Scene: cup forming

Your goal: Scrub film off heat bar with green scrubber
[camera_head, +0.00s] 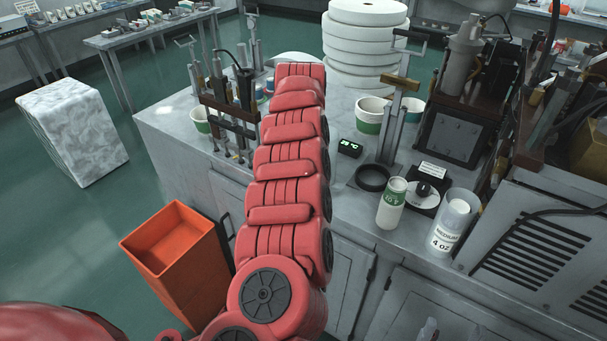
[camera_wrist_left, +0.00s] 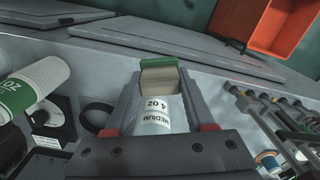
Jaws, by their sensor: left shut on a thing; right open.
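My left arm reaches across the head view and hides its gripper there. In the left wrist view my left gripper (camera_wrist_left: 160,105) is shut on a beige block with a green edge, which looks like the green scrubber (camera_wrist_left: 161,76). A white surface marked MEDIUM 4 OZ (camera_wrist_left: 155,122) shows between the fingers, nearer the wrist; I cannot tell whether it touches the block. I cannot make out the heat bar or any film for certain.
A green-and-white cup stack (camera_head: 392,203), a black ring (camera_head: 372,178) and a clear cup holder (camera_head: 453,225) stand on the counter right of my arm. Upright tools (camera_head: 235,125) stand left of it. An orange bin (camera_head: 175,250) is on the floor.

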